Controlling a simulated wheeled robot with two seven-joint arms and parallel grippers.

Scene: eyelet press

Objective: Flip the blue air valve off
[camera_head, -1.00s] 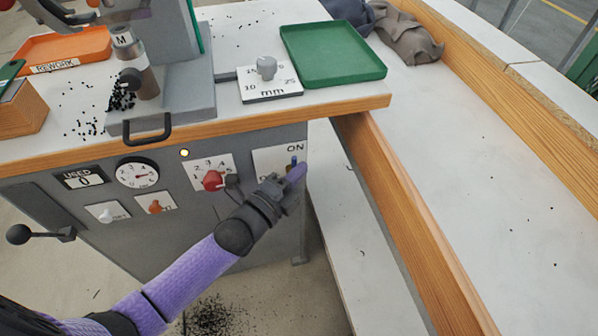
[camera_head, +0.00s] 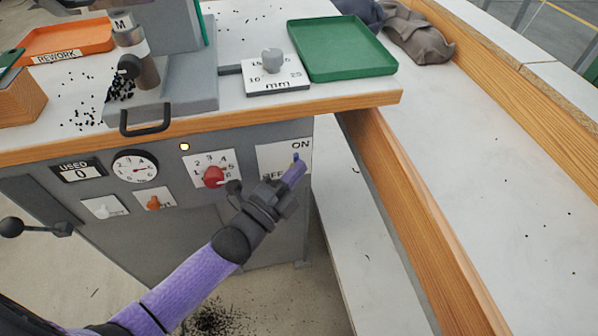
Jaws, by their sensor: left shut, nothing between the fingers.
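The blue air valve (camera_head: 296,157) shows as a small blue tip on a white plate (camera_head: 267,155) marked ON at the top and OFF lower down, on the front of the grey cabinet. The tip points up, near the ON mark. My left gripper (camera_head: 296,170) is shut and empty, its purple fingertips right at the valve. The fingers hide most of the valve and part of the OFF mark. I cannot tell whether they touch it. My right gripper is not in view.
Left of the valve are a red knob (camera_head: 213,177), a pressure gauge (camera_head: 135,167), an orange switch (camera_head: 153,203) and a white switch (camera_head: 103,211). A wooden-edged bench (camera_head: 420,220) stands close on the right. A green tray (camera_head: 342,50) lies on the tabletop above.

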